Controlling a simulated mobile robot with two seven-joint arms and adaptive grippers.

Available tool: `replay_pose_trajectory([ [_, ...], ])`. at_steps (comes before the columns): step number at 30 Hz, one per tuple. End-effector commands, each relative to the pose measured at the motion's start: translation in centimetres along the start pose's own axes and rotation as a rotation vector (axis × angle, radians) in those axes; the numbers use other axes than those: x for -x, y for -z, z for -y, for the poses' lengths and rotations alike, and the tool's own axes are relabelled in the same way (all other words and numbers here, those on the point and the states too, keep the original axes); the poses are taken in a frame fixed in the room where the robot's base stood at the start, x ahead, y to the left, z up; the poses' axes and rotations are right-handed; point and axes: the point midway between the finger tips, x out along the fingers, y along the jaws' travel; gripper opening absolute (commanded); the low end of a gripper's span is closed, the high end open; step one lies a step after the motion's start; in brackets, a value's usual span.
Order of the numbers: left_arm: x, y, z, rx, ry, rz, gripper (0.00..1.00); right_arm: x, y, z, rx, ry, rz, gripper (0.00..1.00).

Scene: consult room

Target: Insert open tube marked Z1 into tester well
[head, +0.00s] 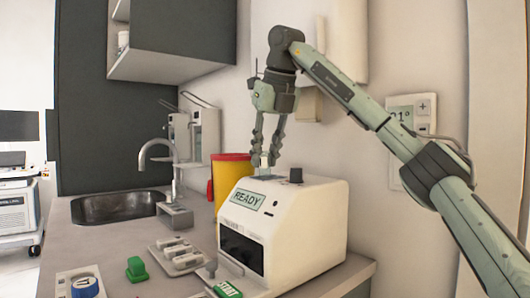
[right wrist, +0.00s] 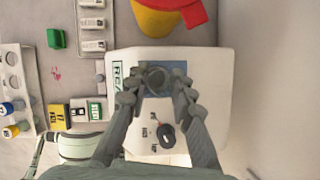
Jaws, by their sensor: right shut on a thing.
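The tester (head: 310,215) is a white box on the counter with a READY display and a blue-grey well area on top; its top also shows in the right wrist view (right wrist: 215,100). My right gripper (head: 264,164) points down over that area, its fingertips close to the tester's top. In the right wrist view the fingers (right wrist: 158,88) are closed around a small round open tube (right wrist: 157,76), seen from above over the blue-grey area. I cannot read a Z1 mark. The tube's lower end is hidden, so I cannot tell how deep it sits. My left gripper is not in view.
A dark knob (head: 296,175) stands on the tester's top. A yellow and red bin (head: 230,180) is behind it. A green block (head: 135,268), a white tray (head: 157,248), a rack with capped tubes (right wrist: 35,85) and a sink (head: 120,206) are to the left.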

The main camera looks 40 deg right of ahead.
Motion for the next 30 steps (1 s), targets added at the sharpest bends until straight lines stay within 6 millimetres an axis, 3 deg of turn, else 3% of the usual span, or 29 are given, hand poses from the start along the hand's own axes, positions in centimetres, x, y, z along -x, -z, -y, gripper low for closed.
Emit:
replay_pose_trajectory([
  [20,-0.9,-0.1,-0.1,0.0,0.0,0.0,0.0,-1.3,0.6,0.0,0.0,0.0,0.001,0.08],
  [21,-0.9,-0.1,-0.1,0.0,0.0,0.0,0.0,-1.3,0.6,0.0,0.0,0.0,0.001,0.24],
  [24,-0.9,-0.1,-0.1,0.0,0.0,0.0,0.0,-1.3,0.6,0.0,0.0,0.0,0.001,0.36],
  [27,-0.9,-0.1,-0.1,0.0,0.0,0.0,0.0,-1.3,0.6,0.0,0.0,0.0,0.001,0.47],
  [30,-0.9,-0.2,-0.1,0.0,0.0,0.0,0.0,-1.3,0.6,0.0,0.0,0.0,0.001,0.47],
])
